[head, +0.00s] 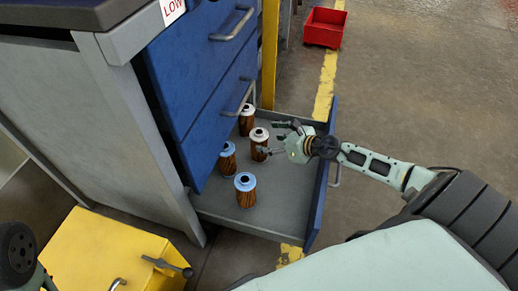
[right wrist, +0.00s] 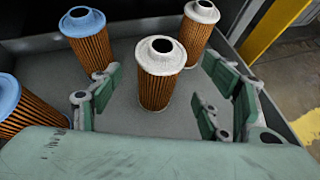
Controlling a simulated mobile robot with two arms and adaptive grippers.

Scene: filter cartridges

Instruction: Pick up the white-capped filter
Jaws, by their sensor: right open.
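Two white-capped filters with brown pleated bodies stand upright in the open drawer. The nearer white-capped filter (head: 260,146) is beside my right gripper (head: 270,137); the farther white-capped filter (head: 246,122) stands behind it. In the right wrist view, the nearer one (right wrist: 157,84) stands between the spread fingers of my right gripper (right wrist: 158,100), with visible gaps on both sides. The farther one (right wrist: 193,38) is beyond, to the right. My right gripper is open and holds nothing. My left gripper is not in view.
Two blue-capped filters (head: 228,161) (head: 245,196) stand in the same grey drawer (head: 280,208), on its left and near side. The blue drawer front (head: 322,185) rises under my right arm. A blue cabinet (head: 200,70), yellow box (head: 105,255) and red bin (head: 324,27) are around.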

